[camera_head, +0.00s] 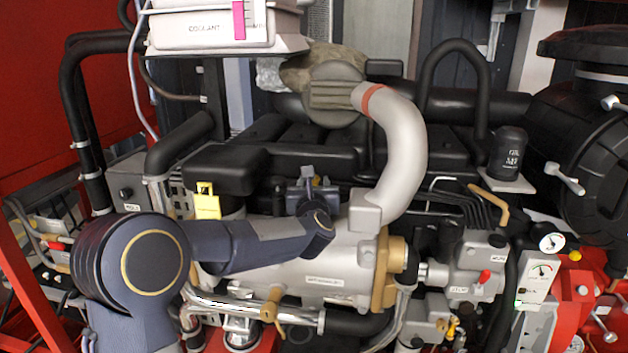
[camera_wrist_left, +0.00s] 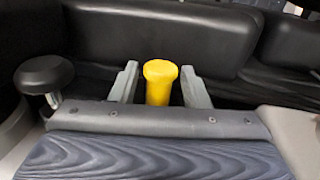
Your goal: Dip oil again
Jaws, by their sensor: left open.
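A yellow dipstick handle (camera_wrist_left: 160,82) with a rounded, wider top stands upright between the two grey fingers of my left gripper (camera_wrist_left: 160,72) in the left wrist view. The fingers are apart, with a gap on either side of the handle, so it is not gripped. Its lower part is hidden behind my wrist edge. In the head view my left arm reaches in from the left, and my left gripper (camera_head: 314,186) is over the middle of the engine, in front of the black covers. The handle is hard to make out there. My right gripper is not in view.
A black knob (camera_wrist_left: 43,74) stands left of the fingers, and a black engine cover (camera_wrist_left: 160,32) lies behind them. In the head view a silver pipe (camera_head: 405,150) curves right of my gripper. A white coolant tank (camera_head: 210,28) is above. A yellow tag (camera_head: 206,204) hangs left.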

